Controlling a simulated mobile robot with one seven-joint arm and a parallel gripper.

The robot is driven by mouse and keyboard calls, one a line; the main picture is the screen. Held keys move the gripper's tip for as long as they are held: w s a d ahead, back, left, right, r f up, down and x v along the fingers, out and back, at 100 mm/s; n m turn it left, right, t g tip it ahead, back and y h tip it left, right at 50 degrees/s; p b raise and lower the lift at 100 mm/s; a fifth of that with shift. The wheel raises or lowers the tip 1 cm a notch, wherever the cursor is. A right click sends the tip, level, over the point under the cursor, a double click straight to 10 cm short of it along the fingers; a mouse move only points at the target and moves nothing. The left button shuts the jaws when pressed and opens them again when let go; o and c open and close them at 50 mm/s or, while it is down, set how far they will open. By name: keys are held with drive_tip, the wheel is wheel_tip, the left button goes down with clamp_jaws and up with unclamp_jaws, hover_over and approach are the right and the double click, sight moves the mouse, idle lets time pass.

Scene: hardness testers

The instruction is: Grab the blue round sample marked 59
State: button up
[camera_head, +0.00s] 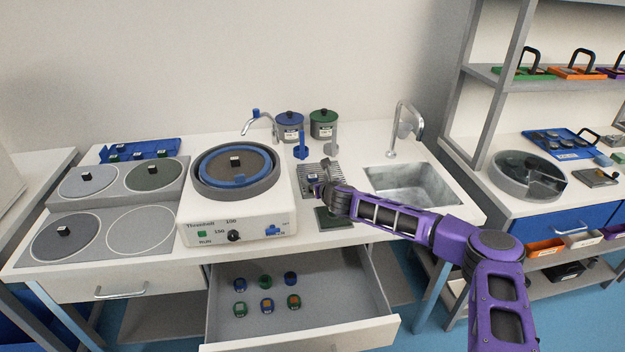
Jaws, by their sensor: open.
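Several small round samples lie in the open drawer (327,315), in two rows. In the front row is a blue-rimmed sample (267,306) with a yellowish top, between two green ones. Their markings are too small to read, so I cannot tell which is 59. My gripper (319,189) is open, small in view, above the counter by the ribbed grey rack, behind and above the drawer. It is apart from the samples.
A polishing machine (236,223) stands on the counter left of my arm. A sink (408,184) with a tap lies to the right. Grey round plates (141,231) are at the left. The drawer's right part is bare; its front edge sticks out below the counter.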

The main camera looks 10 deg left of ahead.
drive_tip(key=shift+x, duration=1.15)
clamp_jaws()
